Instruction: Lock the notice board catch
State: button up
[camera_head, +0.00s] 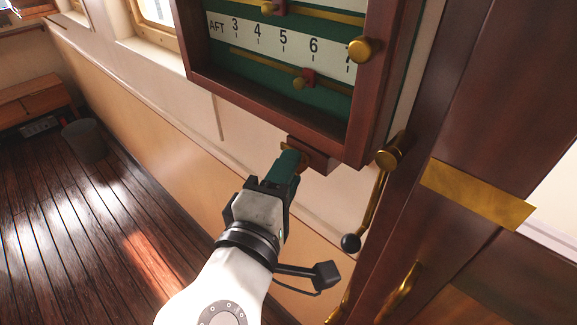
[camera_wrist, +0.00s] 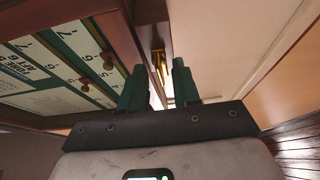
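The notice board (camera_head: 352,135) hangs at the top of the head view, with a dark red wooden frame, green backing and a white numbered strip. A small wooden block (camera_head: 318,152) sits under its lower edge. The brass catch (camera_wrist: 159,62) shows on the wood in the wrist view, and a bit of brass shows beside my fingertips in the head view. My gripper (camera_head: 290,160) reaches up to the block from below. In the wrist view its two green fingers (camera_wrist: 160,78) stand apart, with the brass between or just beyond them; contact cannot be told.
A dark wooden door frame with a brass plate (camera_head: 477,194) stands further right. A bin (camera_head: 85,141) stands on the plank floor at left. The floor between is clear.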

jog(key=shift+w+d, duration=0.1)
jog(key=shift+w, duration=0.2)
jog(key=shift+c, duration=0.2)
grip_shut()
jog(key=shift+f+m+b, duration=0.25)
jog(key=shift+m+b, duration=0.05)
jog(key=shift+b, duration=0.4)
jog(key=m+h+b, duration=0.3)
jog(key=m+b, duration=0.4)
jog(key=b, duration=0.2)
jog(key=m+h+b, duration=0.3)
jog(key=m+b, duration=0.4)
jog(key=b, duration=0.3)
jog(key=m+h+b, duration=0.3)
jog(key=m+b, duration=0.4)
jog(key=b, duration=0.3)
jog(key=shift+w+a+f+m, duration=0.15)
jog(key=shift+a+f+m, duration=0.1)
jog(key=shift+m, duration=0.15)
jog(key=shift+r+b, duration=0.1)
jog(key=shift+b, duration=0.2)
